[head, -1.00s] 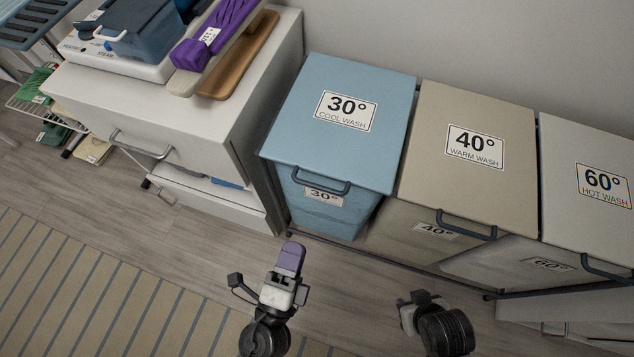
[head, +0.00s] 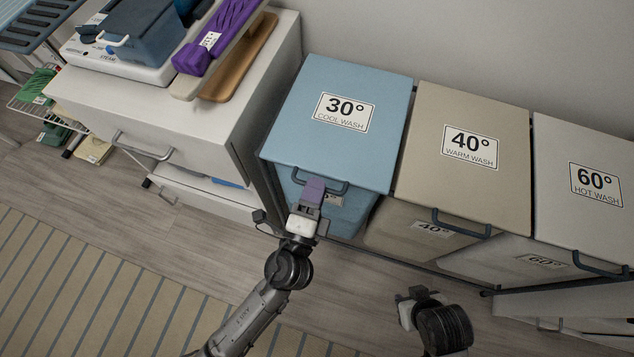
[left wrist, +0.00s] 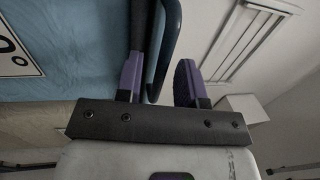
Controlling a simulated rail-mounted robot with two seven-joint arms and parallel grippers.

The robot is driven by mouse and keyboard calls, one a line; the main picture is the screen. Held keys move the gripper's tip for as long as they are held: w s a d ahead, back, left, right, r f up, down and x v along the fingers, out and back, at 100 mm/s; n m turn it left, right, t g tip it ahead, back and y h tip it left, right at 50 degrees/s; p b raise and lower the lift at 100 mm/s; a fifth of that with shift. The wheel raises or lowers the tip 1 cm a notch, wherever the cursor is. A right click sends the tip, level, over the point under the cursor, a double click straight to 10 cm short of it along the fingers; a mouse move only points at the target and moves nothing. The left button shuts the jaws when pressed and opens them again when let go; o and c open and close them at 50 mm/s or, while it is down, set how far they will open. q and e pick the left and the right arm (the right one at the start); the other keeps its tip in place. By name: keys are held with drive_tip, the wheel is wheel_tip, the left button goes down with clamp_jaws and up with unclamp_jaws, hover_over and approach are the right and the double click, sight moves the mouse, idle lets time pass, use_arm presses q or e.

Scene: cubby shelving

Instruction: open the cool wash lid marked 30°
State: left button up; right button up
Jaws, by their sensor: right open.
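The blue cool wash lid (head: 345,145) marked 30° lies flat and shut on its hamper (head: 350,218). Its dark handle (head: 338,189) is on the front edge. The lid's blue surface (left wrist: 75,65) shows at the left there. My right gripper (head: 415,294) is open and empty, low in front of the hampers.
The beige 40° hamper lid (head: 465,155) and pale 60° hamper lid (head: 585,185) are shut, to the right. A white drawer cabinet (head: 215,125) stands close on the left. The floor (head: 190,235) in front is clear, with a striped rug (head: 70,290).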

use_arm(q)
drive_tip(key=shift+w+d+r, duration=0.1)
drive_tip(key=shift+w+d, duration=0.05)
drive_tip(key=shift+w, duration=0.35)
clamp_jaws()
idle(0.3)
